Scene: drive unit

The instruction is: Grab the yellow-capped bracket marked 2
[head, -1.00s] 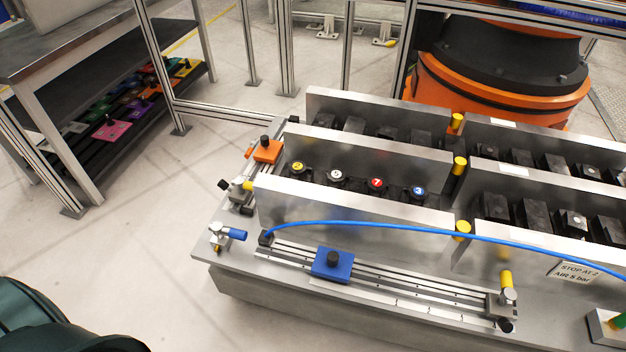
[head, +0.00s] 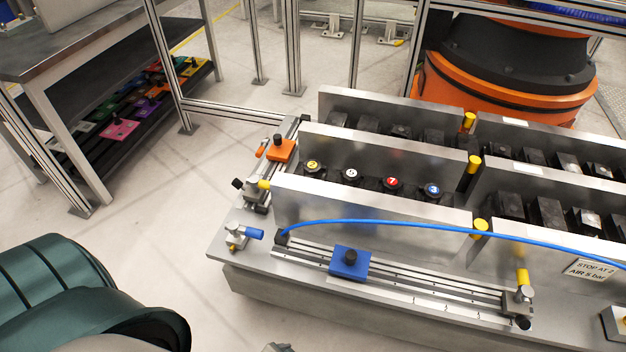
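The yellow-capped bracket marked 2 (head: 312,166) sits at the left end of a row in the middle channel of the metal fixture. Beside it, to the right, are a white-capped one (head: 351,176), a red-capped one (head: 392,184) and a blue-capped one (head: 432,190). Their lower parts are hidden by the front metal wall (head: 370,212). My green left arm (head: 60,280) shows at bottom left, away from the bracket. A small grey piece at the bottom edge (head: 278,347) may be part of my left gripper; its fingers cannot be made out. My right gripper is not in view.
A blue hose (head: 400,226) arches across the front wall. A blue slider block (head: 349,262) sits on the front rail, an orange block (head: 281,149) at the left end. Yellow-topped posts (head: 474,164) stand between wall sections. Floor left of the fixture is clear.

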